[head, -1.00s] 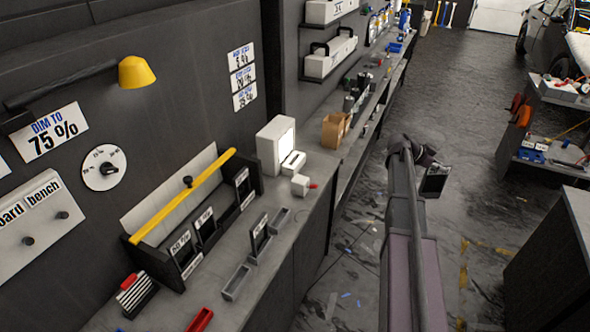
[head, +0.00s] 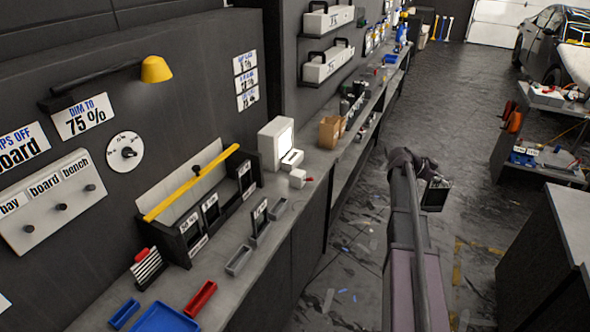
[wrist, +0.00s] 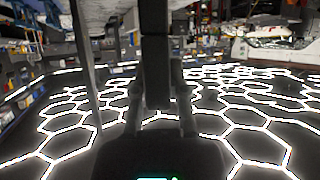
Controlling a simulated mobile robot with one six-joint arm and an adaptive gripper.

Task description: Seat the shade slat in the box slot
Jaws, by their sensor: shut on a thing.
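My gripper (head: 435,192) is at the end of my arm, over the aisle floor to the right of the bench. In the wrist view, the fingers (wrist: 160,95) are shut on a dark upright piece (wrist: 155,60), which looks like the shade slat; its label is not readable. The black box (head: 172,243) stands on the bench, well to the left of my gripper. Dark labelled slats stand along its front, at the left (head: 190,222), middle (head: 211,208) and right (head: 245,176). Another slat (head: 260,216) stands upright in a small grey holder in front. I cannot tell which slot is empty.
A yellow bar (head: 192,183) crosses above the box. Grey trays (head: 238,260), a red tray (head: 200,298), a blue tray (head: 165,318) and a white device (head: 276,145) occupy the bench (head: 262,268). A dark cabinet (head: 545,255) stands right. The aisle floor (head: 350,265) is mostly clear.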

